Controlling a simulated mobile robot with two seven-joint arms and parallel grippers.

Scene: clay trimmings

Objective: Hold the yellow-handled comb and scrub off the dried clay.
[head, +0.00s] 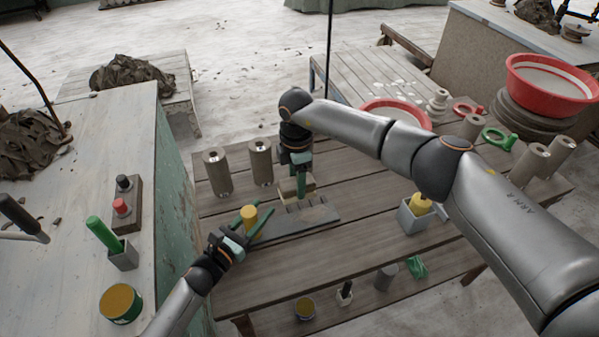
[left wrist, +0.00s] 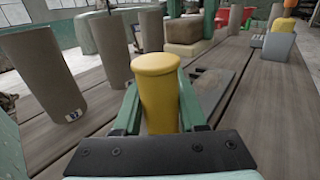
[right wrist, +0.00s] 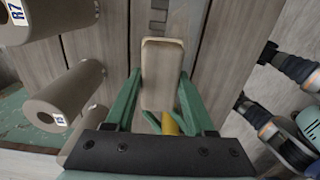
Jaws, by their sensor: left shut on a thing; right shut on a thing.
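The comb's yellow handle (head: 249,216) stands between the green fingers of my left gripper (head: 252,222), which is shut on it. The handle also fills the middle of the left wrist view (left wrist: 157,90). A flat grey comb part with notches along its far edge (head: 320,216) extends right from the handle over the table. My right gripper (head: 299,182) is shut on a tan scrubbing block (right wrist: 161,75), just behind the grey part. I cannot tell whether the block touches the comb. I cannot make out dried clay on the comb.
Two clay cylinders (head: 217,173) (head: 261,161) stand behind my left gripper on the plank table (head: 350,255). A grey holder (head: 413,217) with a yellow-topped item stands right. A red basin (head: 395,111) is at the back.

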